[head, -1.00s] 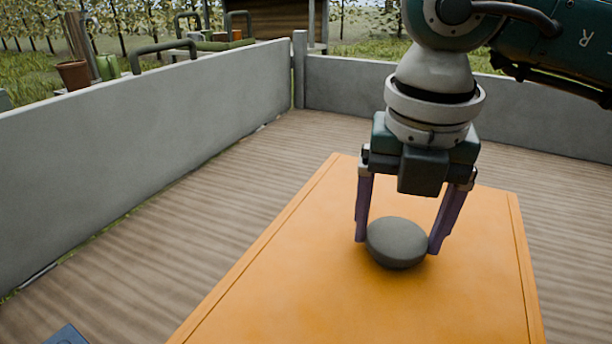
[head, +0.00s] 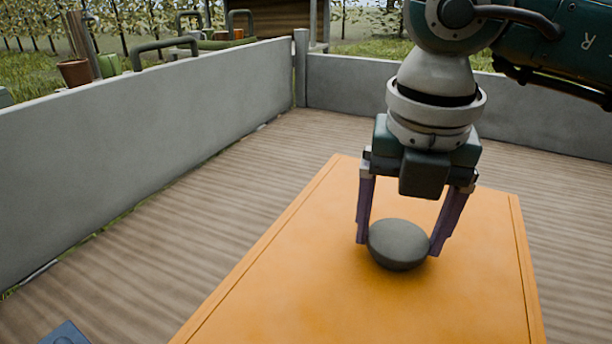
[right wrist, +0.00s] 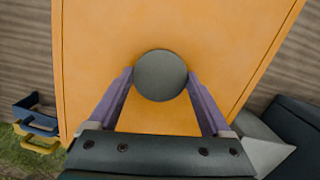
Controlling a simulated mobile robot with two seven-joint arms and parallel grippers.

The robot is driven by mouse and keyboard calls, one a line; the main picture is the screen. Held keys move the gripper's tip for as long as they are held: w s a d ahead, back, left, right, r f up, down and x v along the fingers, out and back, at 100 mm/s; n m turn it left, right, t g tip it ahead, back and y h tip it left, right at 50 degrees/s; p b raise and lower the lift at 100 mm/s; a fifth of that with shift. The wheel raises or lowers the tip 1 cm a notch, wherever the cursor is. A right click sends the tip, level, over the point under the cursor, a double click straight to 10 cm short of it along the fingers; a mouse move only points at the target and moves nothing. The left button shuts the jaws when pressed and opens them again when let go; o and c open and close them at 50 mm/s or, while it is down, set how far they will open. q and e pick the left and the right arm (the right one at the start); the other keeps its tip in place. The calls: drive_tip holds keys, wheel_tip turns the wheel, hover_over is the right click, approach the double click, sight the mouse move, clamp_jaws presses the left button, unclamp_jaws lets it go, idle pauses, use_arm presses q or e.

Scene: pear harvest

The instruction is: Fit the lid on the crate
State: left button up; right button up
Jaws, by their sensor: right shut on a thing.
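The lid (head: 300,290) is a large flat orange panel with a grooved border and a dark grey round knob (head: 399,243) on top. It also fills the middle of the right wrist view (right wrist: 90,60), with the knob between the fingers. My right gripper (head: 399,246) points down, and its two purple fingers are shut on the knob from both sides. No crate shows; whatever lies under the lid is hidden, so I cannot tell whether the lid rests on it or hangs above. My left gripper is not in view.
Grey low walls (head: 150,150) bound the wooden plank floor (head: 240,180) at the left and back. A small blue piece (head: 66,334) shows at the bottom left. Blue and yellow handles (right wrist: 38,125) show in the right wrist view. A pot (head: 74,73) stands beyond the wall.

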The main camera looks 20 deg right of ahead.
sight(398, 248)
drive_tip(key=shift+f, duration=0.2)
drive_tip(key=o, duration=1.4)
drive_tip(key=shift+o, duration=0.2)
drive_tip(key=shift+r, duration=0.1)
wheel_tip(398, 248, up, 11)
drive_tip(key=s+p, duration=0.1)
drive_tip(key=p, duration=0.8)
drive_tip(key=shift+a+p, duration=0.4)
drive_tip(key=shift+a, duration=0.05)
